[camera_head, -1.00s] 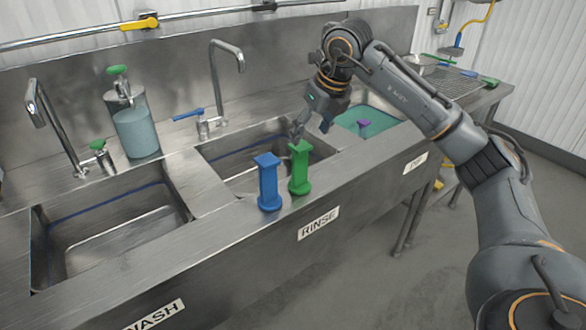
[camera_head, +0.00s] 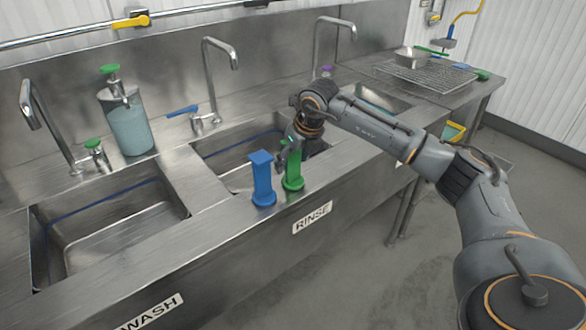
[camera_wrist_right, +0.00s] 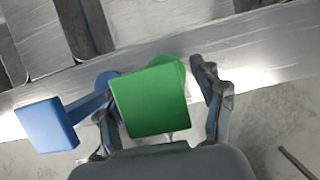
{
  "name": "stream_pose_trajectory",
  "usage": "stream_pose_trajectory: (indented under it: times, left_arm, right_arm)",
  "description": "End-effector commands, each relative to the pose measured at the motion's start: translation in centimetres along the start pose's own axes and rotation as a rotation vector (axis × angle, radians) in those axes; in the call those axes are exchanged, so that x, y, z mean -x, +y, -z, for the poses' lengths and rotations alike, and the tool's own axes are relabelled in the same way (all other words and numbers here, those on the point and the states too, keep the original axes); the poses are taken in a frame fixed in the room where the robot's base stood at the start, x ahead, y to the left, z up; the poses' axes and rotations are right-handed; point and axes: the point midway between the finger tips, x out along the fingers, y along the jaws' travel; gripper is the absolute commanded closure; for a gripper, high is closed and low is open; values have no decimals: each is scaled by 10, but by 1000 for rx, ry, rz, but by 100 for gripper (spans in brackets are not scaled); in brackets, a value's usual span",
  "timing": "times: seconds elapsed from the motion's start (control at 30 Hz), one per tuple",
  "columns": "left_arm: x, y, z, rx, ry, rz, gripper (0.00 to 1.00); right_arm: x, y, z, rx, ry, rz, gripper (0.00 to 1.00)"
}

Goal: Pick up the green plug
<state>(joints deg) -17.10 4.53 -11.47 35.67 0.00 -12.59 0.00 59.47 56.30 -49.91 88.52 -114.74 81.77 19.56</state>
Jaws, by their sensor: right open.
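The green plug (camera_head: 293,176) stands upright on the front ledge of the sink counter, by the middle basin. My right gripper (camera_head: 288,152) is at its upper part and partly covers it. In the right wrist view the green plug's square top (camera_wrist_right: 152,102) lies between the two open fingers of my right gripper (camera_wrist_right: 158,100). I cannot tell whether a finger touches it. The blue plug (camera_head: 263,180) stands upright just left of the green one. In the right wrist view the blue plug (camera_wrist_right: 46,126) is close to the left finger. My left gripper is not in view.
The wash basin (camera_head: 115,215) is at the left and the rinse basin (camera_head: 225,165) lies behind the plugs. Taps and a soap dispenser (camera_head: 127,122) line the back. A wire rack (camera_head: 425,76) with a pan (camera_head: 412,57) is at the far right.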

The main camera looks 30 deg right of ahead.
Motion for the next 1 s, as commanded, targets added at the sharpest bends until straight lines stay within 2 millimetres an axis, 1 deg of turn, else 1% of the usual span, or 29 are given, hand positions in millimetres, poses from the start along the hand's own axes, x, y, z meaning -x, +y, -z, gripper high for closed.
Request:
stream_pose_trajectory:
  times: [0.13,0.17,0.2,0.27,0.3,0.37,0.4,0.47,0.5,0.7,0.83,0.93,1.0]
  left_arm:
    - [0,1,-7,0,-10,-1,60]
    - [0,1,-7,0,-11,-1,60]
    - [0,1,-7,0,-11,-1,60]
    - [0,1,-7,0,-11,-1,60]
    - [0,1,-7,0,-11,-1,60]
    - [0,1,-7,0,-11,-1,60]
    - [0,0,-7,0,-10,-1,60]
    - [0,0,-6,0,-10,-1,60]
    - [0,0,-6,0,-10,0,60]
    - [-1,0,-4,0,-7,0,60]
    - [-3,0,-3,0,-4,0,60]
    - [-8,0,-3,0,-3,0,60]
    - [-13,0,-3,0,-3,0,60]
  right_arm:
    - [0,0,0,0,0,0,32]
    - [0,0,0,0,0,0,36]
    - [0,0,0,0,0,0,44]
    - [0,0,0,0,0,0,57]
    - [0,0,0,0,0,0,65]
    - [0,0,0,0,-1,0,77]
    - [0,0,0,0,-1,0,85]
    - [0,0,0,0,0,0,97]
    - [1,0,0,0,-2,0,100]
    - [1,0,-1,0,-2,0,100]
    - [6,0,-3,0,-4,-1,100]
    - [15,0,-8,0,-7,-1,100]
    - [27,0,-13,0,-10,-1,100]
